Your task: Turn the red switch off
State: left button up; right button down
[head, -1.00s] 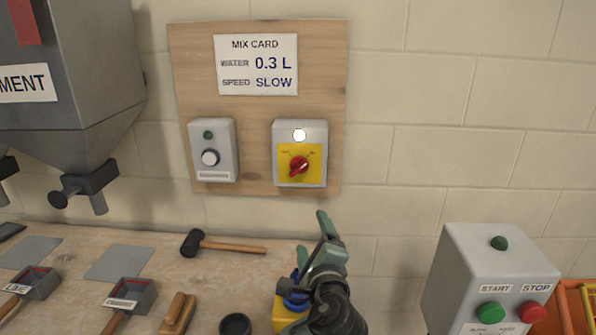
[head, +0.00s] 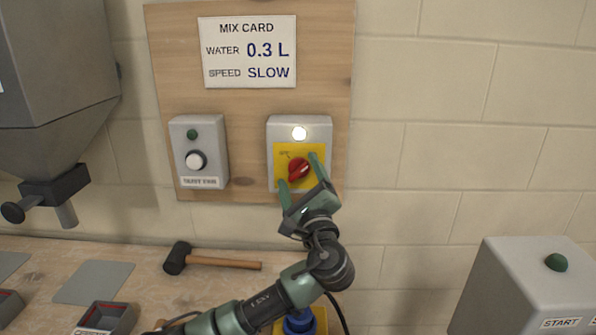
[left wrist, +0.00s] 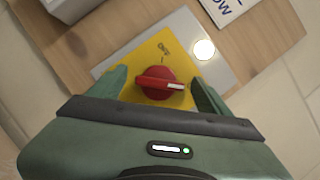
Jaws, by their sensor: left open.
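The red switch (head: 299,169) is a rotary knob on a yellow plate (head: 283,153) on a grey box (head: 273,130) fixed to a wooden board. A white lamp (head: 299,133) above the knob is lit. In the left wrist view the red switch (left wrist: 160,83) shows between my fingers, its white pointer mark facing right. My left gripper (head: 301,172) is open, with one finger on each side of the knob; it also shows in the left wrist view (left wrist: 160,88). I cannot tell whether the fingers touch the knob. My right gripper is not in view.
A second grey box (head: 200,137) with a white knob is to the left on the board. A mix card (head: 248,52) hangs above. A mallet (head: 212,261) lies on the bench below. A START control box (head: 535,285) stands at the right.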

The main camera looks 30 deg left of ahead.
pick_arm(q)
jog(key=shift+w+a+r, duration=0.1)
jog(key=shift+w+a, duration=0.2)
jog(key=shift+a, duration=0.05)
jog(key=shift+c, duration=0.9)
jog(key=c, duration=1.2)
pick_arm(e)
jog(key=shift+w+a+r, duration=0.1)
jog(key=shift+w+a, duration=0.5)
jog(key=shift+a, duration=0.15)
